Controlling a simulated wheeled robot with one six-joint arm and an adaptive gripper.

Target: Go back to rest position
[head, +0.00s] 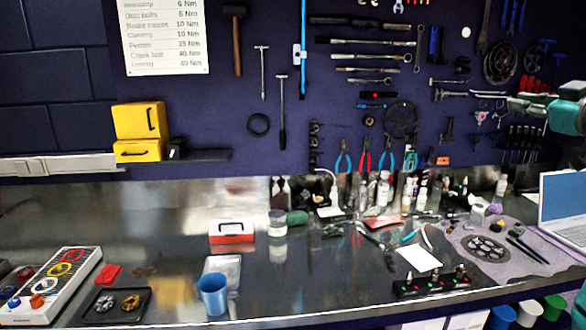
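My arm comes in at the right edge of the head view, with a teal and grey section. My gripper (516,103) seems to be its dark and metallic end, pointing left in front of the tool wall, well above the bench. It is small and blends with the tools behind it, so its fingers cannot be made out. I see nothing clearly held in it. The steel bench (340,290) lies below and apart from it.
A laptop (563,197) stands at the bench's right end beside a grey mat (540,262). Bottles and tools crowd the bench's back. A blue cup (213,294) and a red-and-white box (232,232) stand left of centre. Tools cover the wall (200,100).

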